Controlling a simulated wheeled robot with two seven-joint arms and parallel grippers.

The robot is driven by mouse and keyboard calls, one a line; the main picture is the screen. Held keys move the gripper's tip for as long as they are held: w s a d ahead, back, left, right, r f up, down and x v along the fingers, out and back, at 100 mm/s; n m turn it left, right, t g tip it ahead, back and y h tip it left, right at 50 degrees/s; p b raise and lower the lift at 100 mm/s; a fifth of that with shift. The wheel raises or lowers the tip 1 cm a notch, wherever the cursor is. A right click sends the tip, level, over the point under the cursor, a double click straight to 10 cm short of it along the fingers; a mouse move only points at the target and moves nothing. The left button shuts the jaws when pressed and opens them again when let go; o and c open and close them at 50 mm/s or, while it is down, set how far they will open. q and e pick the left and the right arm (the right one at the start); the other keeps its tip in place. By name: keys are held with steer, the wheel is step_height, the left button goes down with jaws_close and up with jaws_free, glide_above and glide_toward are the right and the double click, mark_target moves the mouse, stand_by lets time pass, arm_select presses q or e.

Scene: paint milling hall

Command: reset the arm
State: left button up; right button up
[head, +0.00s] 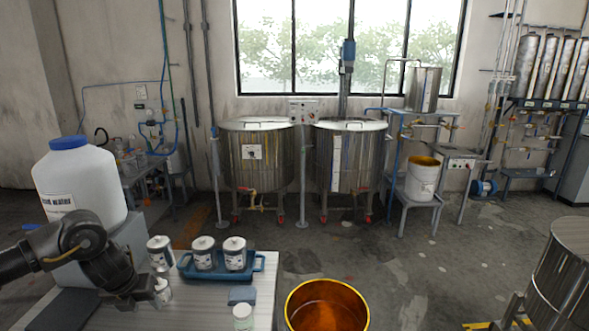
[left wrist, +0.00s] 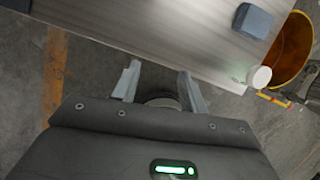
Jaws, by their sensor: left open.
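My left gripper (head: 146,303) is over the near left part of the pale table (head: 200,318). In the left wrist view its two fingers (left wrist: 158,75) are spread, with the table edge and floor beyond them and nothing held between the tips. A lidded jar (head: 164,293) stands right beside the gripper in the head view and is partly hidden by it. I cannot tell whether they touch. My right gripper is in neither view.
A blue tray (head: 213,275) holds two lidded jars (head: 204,252). Another jar (head: 160,252) stands left of it. A blue-grey block (head: 242,295), a white-capped bottle (head: 243,317) and an orange-lined bucket (head: 327,305) are to the right. A large blue-capped container (head: 85,180) stands behind my arm.

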arm_select(q)
steer(key=s+d+f+n+t+h, duration=0.15)
steer(key=d+f, duration=0.25)
steer(key=d, duration=0.7)
steer(key=s+d+f+n+t+h, duration=0.1)
steer(key=s+d+f+h, duration=0.2)
steer(key=d, duration=0.8)
steer(key=s+d+f+n+t+h, duration=0.1)
steer(key=s+d+f+n+t, duration=0.1)
steer(key=s+d+n, duration=0.7)
steer(key=s+a+f+n+g+y, duration=0.2)
steer(key=s+a+f+n+y, duration=0.15)
steer(key=s+a+n, duration=0.55)
steer(key=s+a+f+n+g+y, duration=0.2)
steer(key=s+a+f+n+g, duration=0.15)
steer(key=s+a+n, duration=0.55)
steer(key=s+d+f+n, duration=0.1)
steer(key=s+f, duration=0.1)
steer(key=f, duration=1.3)
steer(key=s+f+n, duration=0.1)
steer(key=s+f, duration=0.2)
steer(key=f, duration=1.1)
steer(key=s+a+f+g+b, duration=0.1)
steer(key=s+a+f, duration=0.1)
steer(key=s+f, duration=1.2)
steer(key=shift+s+a+f+g, duration=0.35)
steer(key=shift+s+g, duration=0.05)
steer(key=shift+s, duration=0.35)
